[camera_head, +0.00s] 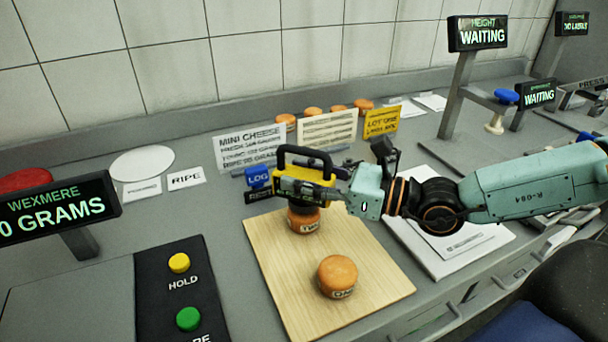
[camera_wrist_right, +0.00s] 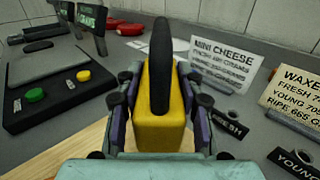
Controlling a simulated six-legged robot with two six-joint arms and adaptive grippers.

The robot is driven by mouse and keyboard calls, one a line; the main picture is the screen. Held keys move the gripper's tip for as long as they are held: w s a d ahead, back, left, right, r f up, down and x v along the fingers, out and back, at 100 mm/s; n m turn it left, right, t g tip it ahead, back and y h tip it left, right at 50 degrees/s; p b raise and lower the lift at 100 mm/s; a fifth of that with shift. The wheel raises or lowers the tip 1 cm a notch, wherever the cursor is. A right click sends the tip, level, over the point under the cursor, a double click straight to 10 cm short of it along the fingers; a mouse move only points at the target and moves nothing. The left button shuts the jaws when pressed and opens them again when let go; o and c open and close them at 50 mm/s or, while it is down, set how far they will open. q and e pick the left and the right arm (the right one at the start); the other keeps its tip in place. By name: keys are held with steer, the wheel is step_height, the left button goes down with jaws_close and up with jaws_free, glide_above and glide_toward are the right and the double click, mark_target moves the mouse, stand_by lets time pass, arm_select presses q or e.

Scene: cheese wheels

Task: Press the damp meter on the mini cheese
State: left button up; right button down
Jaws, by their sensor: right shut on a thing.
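The damp meter (camera_head: 314,170) is a yellow block with a black handle. My right gripper (camera_head: 300,188) is shut on it; the yellow body (camera_wrist_right: 160,120) also fills the middle of the right wrist view between the fingers. In the head view the meter is over a small orange mini cheese (camera_head: 303,222) labelled TWO, on a wooden board (camera_head: 272,262). I cannot tell whether the meter touches that cheese. A second mini cheese (camera_head: 338,274), labelled ONE, sits on the board nearer the front, clear of the gripper. My left gripper is not in view.
A scale with a 0 GRAMS display (camera_head: 58,212) and HOLD button (camera_head: 179,263) stands at left. A MINI CHEESE sign (camera_head: 250,148), a blue LOG block (camera_head: 257,176) and several small cheeses (camera_head: 313,113) are behind the board. A white pad (camera_head: 440,262) lies right.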

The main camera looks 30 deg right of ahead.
mark_target(305, 149)
steer(key=shift+s, duration=0.15)
steer(key=shift+f, duration=0.25)
steer(key=shift+b, duration=0.4)
steer(key=shift+f, duration=0.25)
steer(key=shift+f, duration=0.15)
stand_by(0.8)
step_height(305, 149, up, 3)
steer(key=shift+f+p, duration=0.2)
steer(key=shift+p, duration=0.85)
step_height(305, 149, up, 6)
steer(key=p, duration=0.5)
steer(key=shift+f+p, duration=0.1)
steer(key=shift+p, duration=0.2)
